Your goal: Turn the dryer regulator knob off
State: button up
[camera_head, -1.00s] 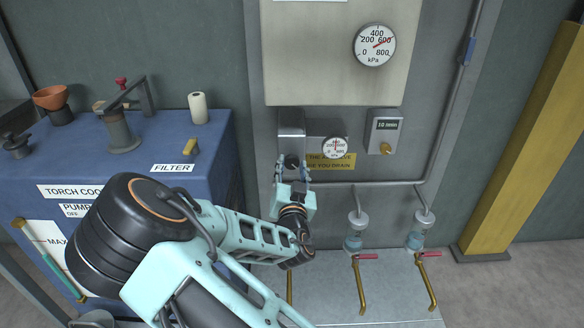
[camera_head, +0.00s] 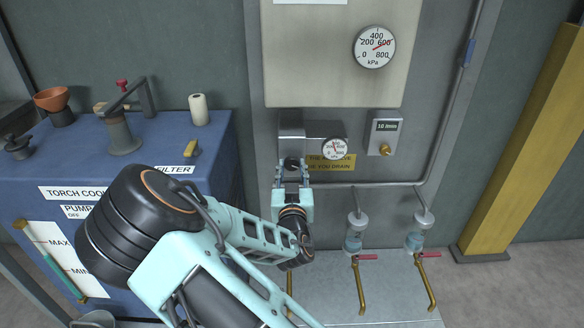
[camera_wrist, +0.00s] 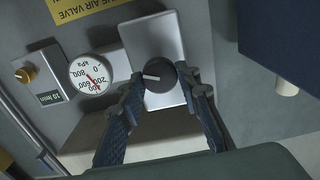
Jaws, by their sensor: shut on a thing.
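The dryer regulator is a grey metal box on the wall panel (camera_head: 291,132) with a round black knob (camera_head: 291,163) low on it. In the wrist view the black knob (camera_wrist: 160,84) carries a pale pointer mark on its face, and the mark points to the left in that picture. My gripper (camera_head: 291,172) reaches up to the knob from below. In the wrist view my gripper (camera_wrist: 163,92) has one dark blue finger on each side of the knob, shut on it. The fingers cover part of the knob's sides.
A small gauge (camera_head: 334,149) sits right of the regulator, above a yellow sign (camera_head: 343,164). A large kPa gauge (camera_head: 374,46) is above. A flow box (camera_head: 384,132) with a brass knob is farther right. The blue torch cooler (camera_head: 110,150) stands at left.

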jog(key=n+p, duration=0.1)
jog(key=n, duration=0.4)
jog(key=shift+r+n, duration=0.1)
jog(key=shift+n, duration=0.2)
jog(key=n+p, duration=0.1)
jog(key=n, duration=0.5)
jog(key=shift+a+p, duration=0.1)
jog(key=shift+p, duration=0.2)
jog(key=n+p, duration=0.1)
jog(key=n, duration=0.4)
jog(key=shift+n, duration=0.4)
jog(key=n, duration=0.5)
jog(key=shift+p, duration=0.35)
jog(key=shift+n, duration=0.3)
jog(key=o, duration=1.2)
jog(key=shift+c, duration=0.2)
jog(key=shift+f, duration=0.2)
